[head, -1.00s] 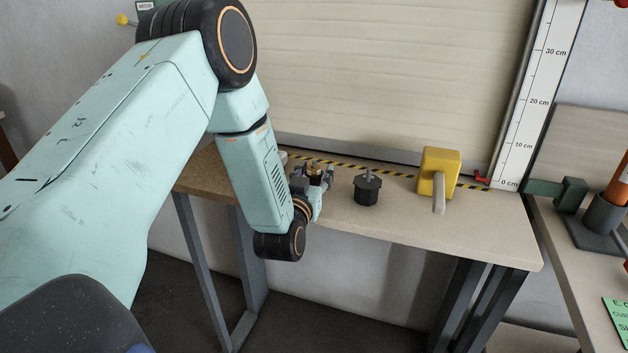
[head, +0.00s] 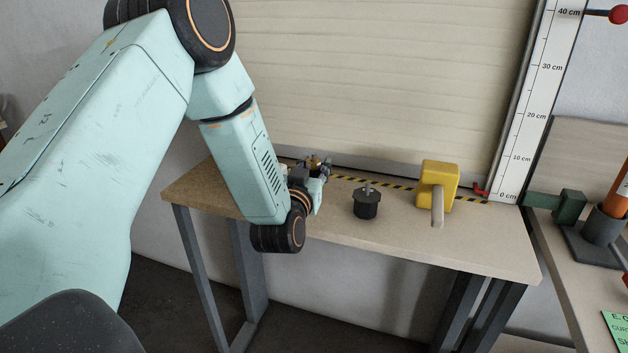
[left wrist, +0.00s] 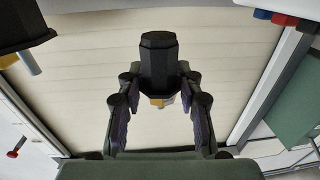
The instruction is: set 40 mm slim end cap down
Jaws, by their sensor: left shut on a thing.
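My left gripper (head: 318,166) is at the back of the workbench, left of centre, close to the shutter. It is shut on a small dark end cap with a brass-coloured part (head: 313,161), mostly hidden by the fingers in the head view. In the left wrist view, the gripper (left wrist: 158,92) has its fingers on either side of the black, faceted end cap (left wrist: 158,55), whose brass-coloured end shows between them. I cannot tell whether the cap touches the bench. My right gripper is not in view.
A black faceted piece with a grey pin (head: 367,205) stands on the workbench (head: 440,245), right of the gripper. A yellow block with a grey handle (head: 437,185) stands farther right. Striped tape (head: 385,185) runs along the shutter (head: 380,90). The bench front is clear.

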